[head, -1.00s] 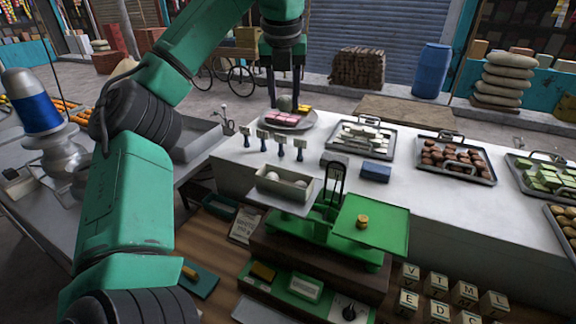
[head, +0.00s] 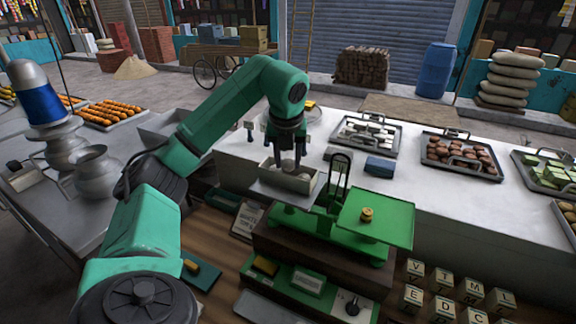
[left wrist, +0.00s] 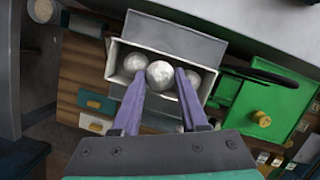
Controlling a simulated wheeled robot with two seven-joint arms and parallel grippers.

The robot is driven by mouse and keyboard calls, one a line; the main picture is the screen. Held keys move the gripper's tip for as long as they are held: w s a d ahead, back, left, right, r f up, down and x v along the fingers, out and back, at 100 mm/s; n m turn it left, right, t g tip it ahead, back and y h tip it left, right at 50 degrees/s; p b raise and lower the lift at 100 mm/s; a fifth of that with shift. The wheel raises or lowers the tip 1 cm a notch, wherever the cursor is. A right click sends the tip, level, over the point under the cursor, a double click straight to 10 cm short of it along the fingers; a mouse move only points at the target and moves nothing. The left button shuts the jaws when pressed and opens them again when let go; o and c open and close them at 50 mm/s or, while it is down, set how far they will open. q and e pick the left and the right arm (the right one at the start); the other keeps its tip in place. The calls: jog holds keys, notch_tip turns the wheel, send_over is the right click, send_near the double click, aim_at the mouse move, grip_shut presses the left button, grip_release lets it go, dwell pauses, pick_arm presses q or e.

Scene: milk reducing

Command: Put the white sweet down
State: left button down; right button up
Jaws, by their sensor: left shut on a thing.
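My left gripper (head: 288,165) is over the cream open box (head: 264,178), pointing down. In the left wrist view its two fingers (left wrist: 160,76) are closed around a round white sweet (left wrist: 160,74). Two more white sweets lie in the box (left wrist: 112,62), one left (left wrist: 135,62) and one right (left wrist: 192,78) of the held one. I cannot tell whether the held sweet touches the box floor. The box sits on the left pan of the green balance scale (head: 318,222). My right gripper is not in view.
The scale's green right pan (head: 385,222) carries a small brass weight (head: 367,214). A blue block (head: 380,167) lies behind the scale. Trays of white sweets (head: 345,143), brown sweets (head: 440,163) and green sweets (head: 528,160) stand on the white counter. Letter blocks (head: 440,281) are front right.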

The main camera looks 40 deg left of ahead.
pick_arm(q)
jog(key=shift+f, duration=0.4)
jog(key=shift+s+f, duration=0.1)
jog(key=shift+f, duration=0.1)
